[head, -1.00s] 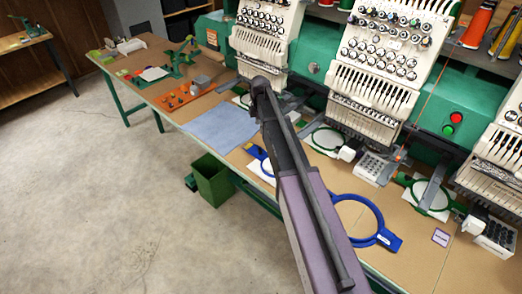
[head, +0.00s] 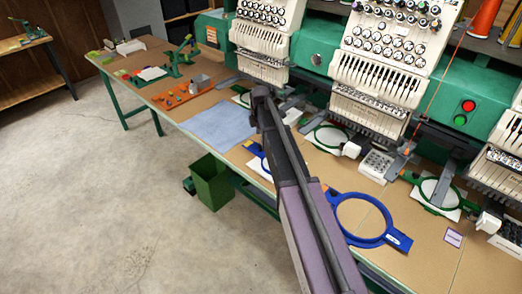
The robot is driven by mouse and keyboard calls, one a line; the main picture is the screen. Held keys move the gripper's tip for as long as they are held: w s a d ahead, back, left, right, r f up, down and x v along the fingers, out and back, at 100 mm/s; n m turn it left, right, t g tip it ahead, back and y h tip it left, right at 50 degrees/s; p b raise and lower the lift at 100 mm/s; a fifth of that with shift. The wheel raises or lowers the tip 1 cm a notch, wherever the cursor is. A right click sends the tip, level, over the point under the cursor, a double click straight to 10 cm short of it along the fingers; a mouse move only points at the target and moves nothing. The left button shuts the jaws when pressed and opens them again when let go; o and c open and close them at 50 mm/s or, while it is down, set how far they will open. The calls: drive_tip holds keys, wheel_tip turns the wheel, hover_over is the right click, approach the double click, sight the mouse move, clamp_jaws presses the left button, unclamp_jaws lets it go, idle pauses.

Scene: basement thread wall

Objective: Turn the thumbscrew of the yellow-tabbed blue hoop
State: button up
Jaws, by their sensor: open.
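A blue hoop (head: 257,151) lies on the tan table just left of my arm, mostly hidden behind it. A small yellow patch shows at its visible end, which fits the yellow tab. Its thumbscrew cannot be made out. A larger blue hoop (head: 384,241) lies flat to the right of my arm. It has a blue end piece with a white label and no yellow that I can see. My arm reaches from the bottom edge up over the table. My gripper cannot be seen and may be hidden behind the arm.
White multi-needle embroidery machines (head: 383,55) stand along the table's back. Green hoops (head: 329,137) sit below them. A blue cloth (head: 220,126) lies left of my arm, with an orange tray (head: 176,95) beyond. A green bin (head: 211,183) stands below the table's front edge. The floor at left is clear.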

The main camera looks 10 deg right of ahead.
sight(260, 146)
drive_tip(key=shift+f+b, duration=2.45)
drive_tip(key=shift+f, duration=0.3)
clamp_jaws()
